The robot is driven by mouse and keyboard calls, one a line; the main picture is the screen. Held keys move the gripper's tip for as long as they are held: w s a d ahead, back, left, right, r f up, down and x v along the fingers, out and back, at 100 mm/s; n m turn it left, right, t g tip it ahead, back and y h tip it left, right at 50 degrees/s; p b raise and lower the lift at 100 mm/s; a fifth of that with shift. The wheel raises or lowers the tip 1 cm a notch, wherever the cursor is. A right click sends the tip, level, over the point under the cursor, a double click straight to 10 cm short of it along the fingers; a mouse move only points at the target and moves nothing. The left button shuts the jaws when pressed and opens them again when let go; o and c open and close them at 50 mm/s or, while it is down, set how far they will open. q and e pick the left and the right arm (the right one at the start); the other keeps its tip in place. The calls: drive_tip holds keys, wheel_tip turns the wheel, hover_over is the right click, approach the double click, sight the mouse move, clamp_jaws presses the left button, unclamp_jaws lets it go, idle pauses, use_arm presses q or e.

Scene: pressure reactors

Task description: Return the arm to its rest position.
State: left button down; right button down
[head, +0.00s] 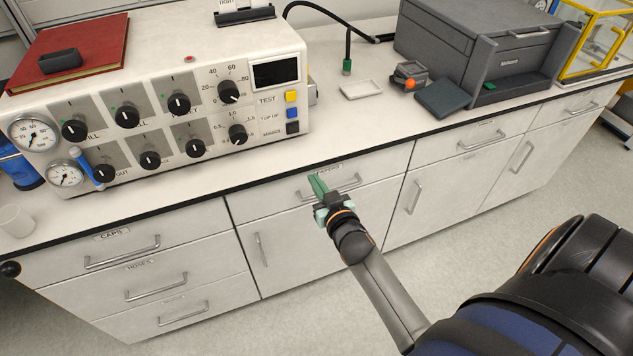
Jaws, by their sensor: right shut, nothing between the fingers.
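My right gripper (319,187) has green fingers and shows in the middle of the head view. It is shut and empty. It is in front of the upper middle drawer, overlapping that drawer's handle (345,187) in the picture; I cannot tell whether it touches the handle. My right arm reaches to it from the lower right. My left gripper is not in view.
A white control panel (215,85) with knobs and gauges stands on the white counter (330,130). A grey printer-like box (480,45), a small white tray (361,89) and a dark green pad (443,97) are further right. The drawers look closed. Floor shows in front.

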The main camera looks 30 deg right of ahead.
drive_tip(key=shift+s, duration=0.2)
idle(0.5)
drive_tip(key=s+a+f+n+g+y, duration=0.1)
drive_tip(key=s+a+f+g+y, duration=0.1)
drive_tip(key=s+a+f, duration=0.2)
drive_tip(key=s+a+f+n+g+y, duration=0.2)
drive_tip(key=s+a+f, duration=0.2)
drive_tip(key=s, duration=0.6)
drive_tip(key=s+a+f+n+g+y+p, duration=0.1)
drive_tip(key=s+a+f+g, duration=0.1)
drive_tip(key=s+a+f, duration=0.2)
drive_tip(key=s+a, duration=0.2)
drive_tip(key=s, duration=0.1)
drive_tip(key=shift+s+f+y, duration=0.25)
drive_tip(key=shift+f+y, duration=0.05)
drive_tip(key=shift+y, duration=0.1)
drive_tip(key=shift+a, duration=0.1)
